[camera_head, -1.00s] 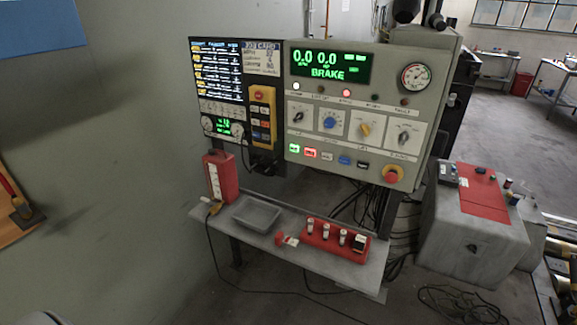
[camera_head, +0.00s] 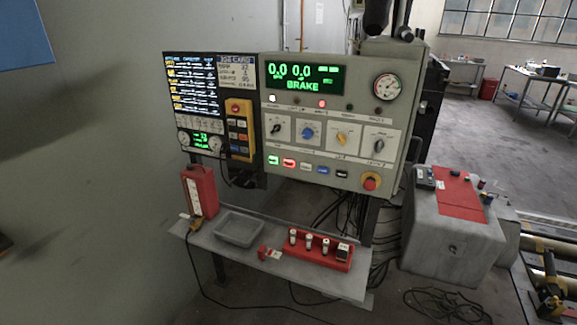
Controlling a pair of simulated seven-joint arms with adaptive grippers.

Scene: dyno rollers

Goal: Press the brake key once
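The grey control panel (camera_head: 290,178) stands ahead of me. Its green display (camera_head: 305,77) reads 0.0 0.0 with the word BRAKE below. A row of small keys runs along the panel's lower part: a lit green key (camera_head: 273,160), a lit red key (camera_head: 289,163), a pale key (camera_head: 306,167), a blue key (camera_head: 323,170) and a black key (camera_head: 342,174). Their labels are too small to read, so I cannot tell which is the brake key. A yellow pendant (camera_head: 234,107) with small buttons hangs left of the panel. Neither of my grippers shows.
A red emergency knob (camera_head: 371,181) sits at the panel's lower right. Below is a grey shelf (camera_head: 220,260) with a grey tray (camera_head: 235,240), a red box (camera_head: 199,190) and a red holder (camera_head: 300,264). A grey cabinet (camera_head: 450,245) stands right. Cables lie on the floor.

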